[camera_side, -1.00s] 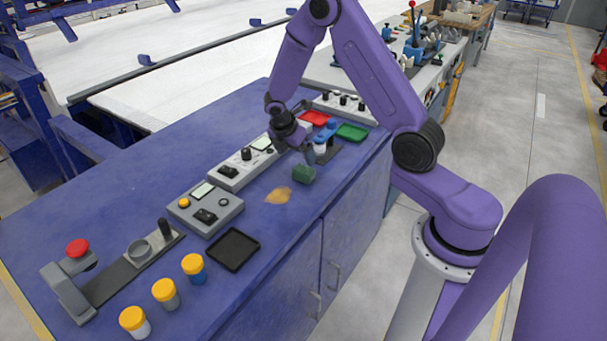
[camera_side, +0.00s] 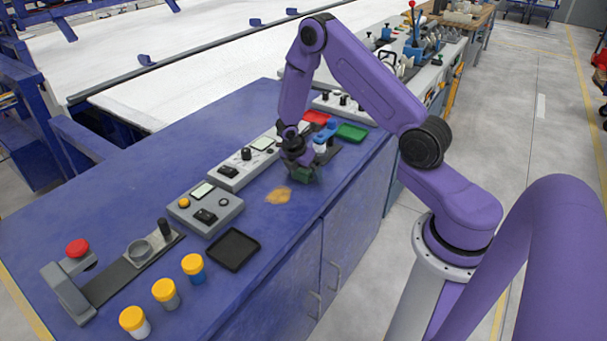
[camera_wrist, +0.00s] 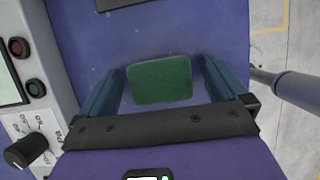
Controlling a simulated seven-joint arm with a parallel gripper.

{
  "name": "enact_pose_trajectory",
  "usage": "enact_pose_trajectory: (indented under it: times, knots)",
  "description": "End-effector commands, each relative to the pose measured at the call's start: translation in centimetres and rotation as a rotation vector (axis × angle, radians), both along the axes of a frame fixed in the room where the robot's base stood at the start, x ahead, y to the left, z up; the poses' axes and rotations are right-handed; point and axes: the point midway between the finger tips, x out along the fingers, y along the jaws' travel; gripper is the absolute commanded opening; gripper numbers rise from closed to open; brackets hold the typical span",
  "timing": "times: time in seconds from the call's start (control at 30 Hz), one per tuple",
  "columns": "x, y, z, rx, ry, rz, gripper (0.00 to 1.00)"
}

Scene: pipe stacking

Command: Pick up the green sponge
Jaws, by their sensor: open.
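The green sponge (camera_wrist: 161,80) lies on the blue bench top. In the wrist view it sits between the two open fingers of my gripper (camera_wrist: 161,88), with a gap on each side. In the side view the sponge (camera_side: 302,175) shows only in part, below my gripper (camera_side: 302,168), which covers its upper part. My gripper points down over it and holds nothing.
A brown stain (camera_side: 279,195) lies on the bench left of the sponge. A grey control box (camera_side: 207,208) and a black tray (camera_side: 233,249) stand further left. Red (camera_side: 316,117) and green (camera_side: 351,132) trays lie behind. The bench's front edge is close by.

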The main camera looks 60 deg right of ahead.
Motion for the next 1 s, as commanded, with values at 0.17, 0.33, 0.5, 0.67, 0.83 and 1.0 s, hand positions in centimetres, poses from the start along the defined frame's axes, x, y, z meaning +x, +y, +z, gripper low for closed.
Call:
enact_pose_trajectory:
  times: [0.17, 0.33, 0.5, 0.67, 0.83, 1.0]
  knots:
    - [0.0, 0.0, 0.0, 0.000, -0.001, 0.000, 0.86]
    - [0.0, 0.0, 0.0, 0.000, 0.000, 0.000, 0.44]
    - [0.0, 0.0, 0.1, 0.000, 0.000, 0.000, 0.44]
    - [0.1, 0.0, 0.2, -0.001, -0.001, -0.001, 0.44]
    - [0.1, 0.0, 1.2, -0.001, -0.003, -0.002, 0.44]
    - [0.1, 0.0, 3.4, 0.000, -0.006, -0.002, 0.44]
